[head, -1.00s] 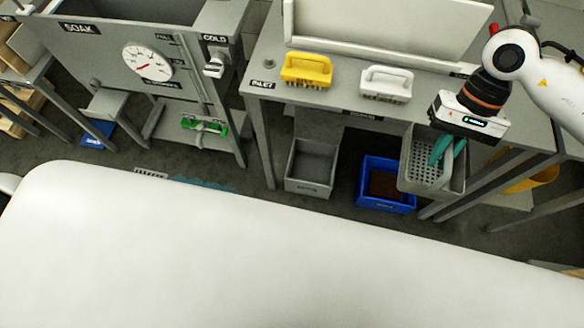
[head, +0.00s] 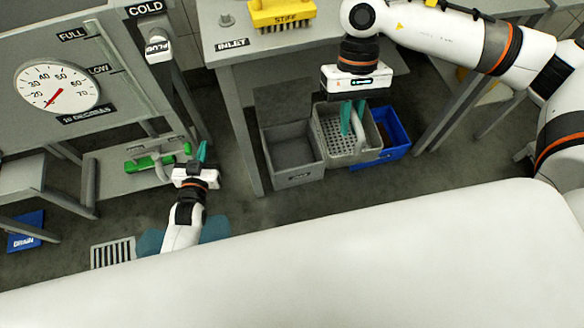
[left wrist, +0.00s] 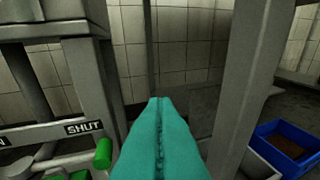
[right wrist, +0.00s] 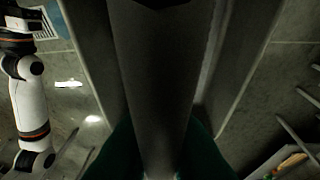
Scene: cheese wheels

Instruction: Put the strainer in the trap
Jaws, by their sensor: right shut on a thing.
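The strainer (head: 330,137) is a light grey basket with a perforated side. My right gripper (head: 352,118) is shut on its rim from above. It hangs between the grey open box (head: 299,178) and the blue bin (head: 397,150), overlapping the blue bin in view. In the right wrist view the strainer's grey wall (right wrist: 155,70) fills the middle between the dark fingers. My left gripper (head: 203,152) is shut and empty beside the green valve handle (head: 150,162); its teal fingers (left wrist: 160,102) touch each other.
The table (head: 225,45) with a yellow brush (head: 280,12) stands above the boxes; its leg (head: 240,130) is left of the grey box. A tank with a dial (head: 57,86) stands at left. A floor grate (head: 112,253) lies below. A white surface fills the foreground.

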